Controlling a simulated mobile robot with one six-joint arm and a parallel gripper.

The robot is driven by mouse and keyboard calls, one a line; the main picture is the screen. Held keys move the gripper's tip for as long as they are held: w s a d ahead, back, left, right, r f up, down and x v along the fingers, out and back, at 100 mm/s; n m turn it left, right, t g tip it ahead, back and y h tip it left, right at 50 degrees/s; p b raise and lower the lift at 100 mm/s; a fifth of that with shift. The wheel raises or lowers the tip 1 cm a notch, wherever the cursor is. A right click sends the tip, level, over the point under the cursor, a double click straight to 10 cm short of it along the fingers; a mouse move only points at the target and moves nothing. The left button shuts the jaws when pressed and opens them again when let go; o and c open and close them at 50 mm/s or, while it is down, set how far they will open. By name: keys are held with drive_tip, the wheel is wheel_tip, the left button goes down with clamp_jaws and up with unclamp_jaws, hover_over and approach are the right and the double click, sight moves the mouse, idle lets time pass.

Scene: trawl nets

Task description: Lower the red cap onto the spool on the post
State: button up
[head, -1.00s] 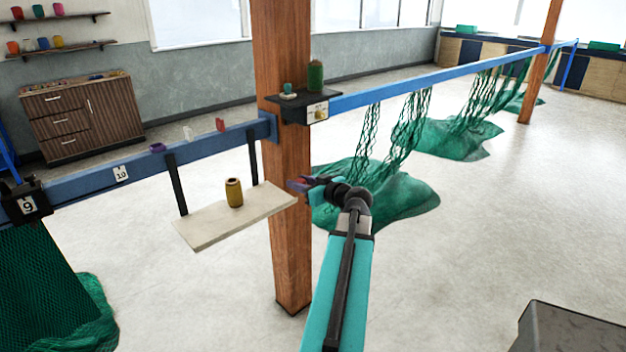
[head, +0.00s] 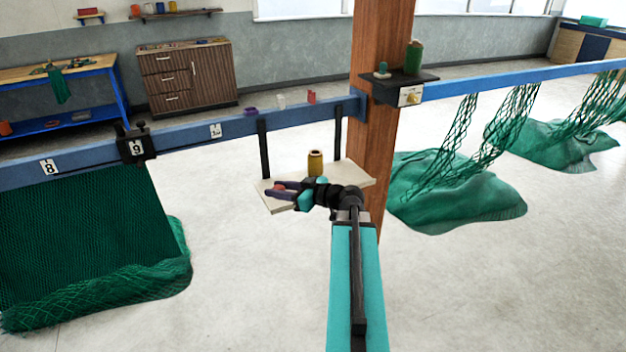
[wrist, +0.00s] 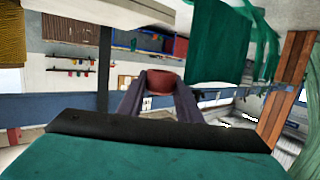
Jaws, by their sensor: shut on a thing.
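A yellow-brown spool (head: 315,163) stands upright on a pale hanging shelf (head: 352,172), with a dark opening in its top. I cannot make out a post inside it. My gripper (head: 279,191) is in front and to the left of the spool, over the shelf's left part, pointing left. It is shut on the red cap (head: 281,187), which also shows between the two fingers in the wrist view (wrist: 162,82). The cap is apart from the spool. A yellow-brown ribbed shape (wrist: 12,45) at the wrist view's top left may be the spool.
Two black hangers (head: 263,150) join the shelf to a blue rail (head: 235,126). A thick wooden column (head: 376,120) stands behind the shelf's right end. A black ledge (head: 400,84) on it bears a green spool (head: 413,58). Green nets (head: 455,195) hang and lie right and left.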

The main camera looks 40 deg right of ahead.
drive_tip(key=w+a+f+n+g+y+b, duration=0.1)
drive_tip(key=w+a+f+n+y, duration=0.15)
drive_tip(key=a, duration=0.85)
drive_tip(key=w+a+f+n+g+y+b, duration=0.1)
drive_tip(key=w+a+f+n+g+y, duration=0.15)
drive_tip(key=a, duration=0.85)
drive_tip(key=a+f+n+g+y+b, duration=0.1)
drive_tip(key=a+f+y+b, duration=0.1)
drive_tip(key=a+f+b, duration=0.2)
drive_tip(key=s+a+f+n+g+y+b, duration=0.1)
drive_tip(key=a+f+b, duration=0.3)
drive_tip(key=a, duration=0.5)
drive_tip(key=shift+a+f+n+y, duration=0.35)
drive_tip(key=shift+f+n+y, duration=0.05)
drive_tip(key=shift+f, duration=0.25)
